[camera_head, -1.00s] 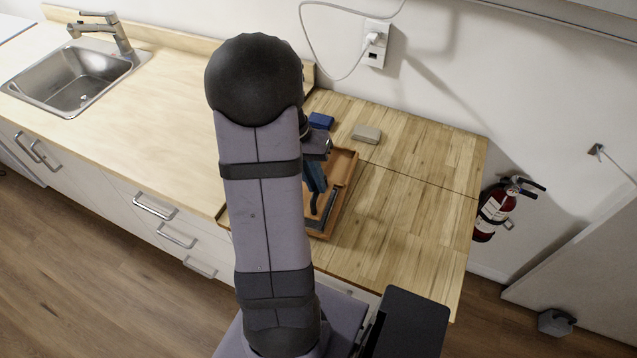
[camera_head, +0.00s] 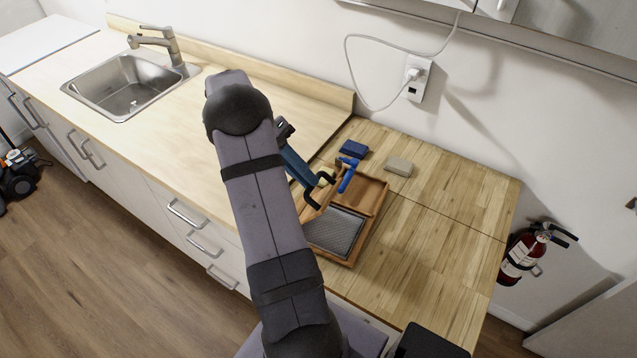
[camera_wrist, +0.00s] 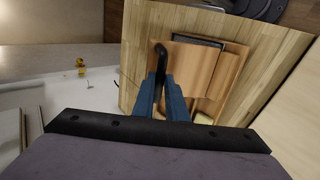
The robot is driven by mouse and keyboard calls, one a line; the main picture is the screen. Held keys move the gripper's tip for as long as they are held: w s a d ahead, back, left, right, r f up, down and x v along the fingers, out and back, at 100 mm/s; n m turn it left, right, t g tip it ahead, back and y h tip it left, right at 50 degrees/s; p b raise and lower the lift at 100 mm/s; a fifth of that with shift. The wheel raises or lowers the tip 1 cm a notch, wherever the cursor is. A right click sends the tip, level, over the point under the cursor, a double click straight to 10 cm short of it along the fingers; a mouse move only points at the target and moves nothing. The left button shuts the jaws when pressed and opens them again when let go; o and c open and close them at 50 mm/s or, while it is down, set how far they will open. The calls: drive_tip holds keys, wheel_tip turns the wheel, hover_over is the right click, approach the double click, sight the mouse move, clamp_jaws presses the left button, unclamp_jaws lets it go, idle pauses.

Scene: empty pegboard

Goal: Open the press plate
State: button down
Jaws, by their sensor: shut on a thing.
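A shallow wooden tray (camera_head: 372,212) sits on the butcher-block counter, with a dark grey textured plate (camera_head: 336,231) lying in its front part. My gripper (camera_head: 307,180) is above the tray's left side, its blue fingers shut on a black bent handle (camera_head: 312,199). In the wrist view, the handle (camera_wrist: 162,56) stands out past the fingertips (camera_wrist: 163,88), over a wooden panel (camera_wrist: 188,66). I cannot tell how the handle joins the panel or plate. My arm hides part of the tray's left side.
A blue tool (camera_head: 347,180) lies at the tray's back edge, near a yellowish block (camera_head: 325,174). Behind are a dark blue block (camera_head: 354,149) and a beige block (camera_head: 398,167). The counter (camera_head: 440,225) right of the tray is clear. A sink (camera_head: 130,88) is far left.

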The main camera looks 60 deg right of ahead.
drive_tip(key=w+a+f+g, duration=0.1)
drive_tip(key=w+f, duration=0.2)
drive_tip(key=w, duration=0.5)
drive_tip(key=shift+f, duration=0.3)
drive_tip(key=shift+a, duration=0.1)
idle(0.4)
drive_tip(key=c, duration=1.8)
unclamp_jaws()
drive_tip(key=shift+o, duration=0.2)
drive_tip(key=shift+d+r, duration=0.1)
drive_tip(key=shift+d, duration=0.15)
drive_tip(key=shift+a+r, duration=0.15)
